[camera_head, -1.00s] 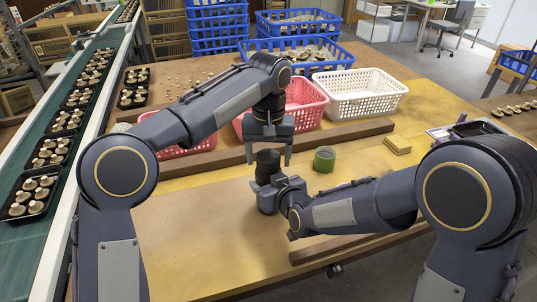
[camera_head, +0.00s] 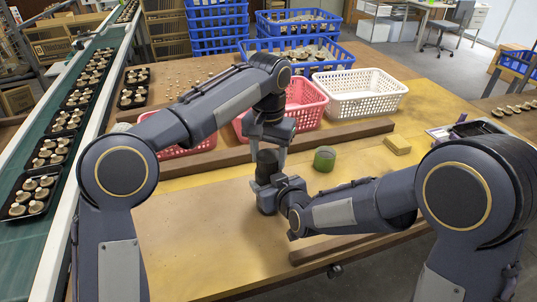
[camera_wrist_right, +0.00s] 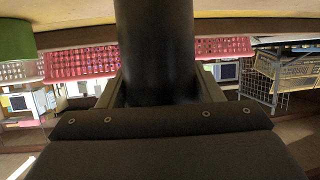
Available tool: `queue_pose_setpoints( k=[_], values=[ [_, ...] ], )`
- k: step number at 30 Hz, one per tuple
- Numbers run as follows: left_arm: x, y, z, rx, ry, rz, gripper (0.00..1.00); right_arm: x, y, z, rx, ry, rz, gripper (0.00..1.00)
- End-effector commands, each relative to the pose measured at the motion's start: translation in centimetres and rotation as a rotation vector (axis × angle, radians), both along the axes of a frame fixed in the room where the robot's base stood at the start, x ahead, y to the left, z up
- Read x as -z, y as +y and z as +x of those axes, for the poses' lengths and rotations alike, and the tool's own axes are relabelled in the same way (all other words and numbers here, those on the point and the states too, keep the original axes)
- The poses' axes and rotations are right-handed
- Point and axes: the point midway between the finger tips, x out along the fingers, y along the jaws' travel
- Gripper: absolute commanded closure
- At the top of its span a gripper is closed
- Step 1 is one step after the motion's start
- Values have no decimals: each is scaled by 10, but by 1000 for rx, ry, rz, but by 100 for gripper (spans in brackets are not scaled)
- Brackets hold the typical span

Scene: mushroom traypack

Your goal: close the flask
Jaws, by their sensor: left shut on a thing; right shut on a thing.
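The flask (camera_head: 266,161) is a dark, nearly black cylinder standing upright in the middle of the head view. In the right wrist view the flask (camera_wrist_right: 155,45) rises between the two fingers. My right gripper (camera_head: 268,186) is shut around its lower part, coming in from the right. My left gripper (camera_head: 268,150) points straight down over the flask, its fingers beside the dark top, and is shut on the flask's top, which looks like the cap. Where cap and body meet is too dark to tell.
A green round container (camera_head: 324,160) stands right of the flask. Yellow blocks (camera_head: 397,145) lie further right. A wooden bar (camera_head: 345,133) runs behind, before a pink basket (camera_head: 303,103) and a white basket (camera_head: 357,95). The table's front left is clear.

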Motion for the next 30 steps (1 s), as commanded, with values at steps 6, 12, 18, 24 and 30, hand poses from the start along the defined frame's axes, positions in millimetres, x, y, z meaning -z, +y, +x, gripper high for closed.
queue_pose_setpoints(
  k=[6, 12, 18, 24, 30],
  values=[
    [0, 0, 0, -2, -1, 0, 32, 0, 1, 0, -2, 1, -1, 100],
    [0, 0, 0, -3, 0, 0, 27, 0, 1, 0, -2, 1, -1, 100],
    [-8, 0, 0, -4, -1, 0, 27, 0, 1, 0, -2, 1, -1, 100],
    [-35, -1, 1, -4, -2, -2, 27, 0, 1, 0, -2, 1, -1, 100],
    [-45, 0, 0, -4, 1, 0, 27, 0, 1, 0, -2, 1, -1, 100]
  ],
)
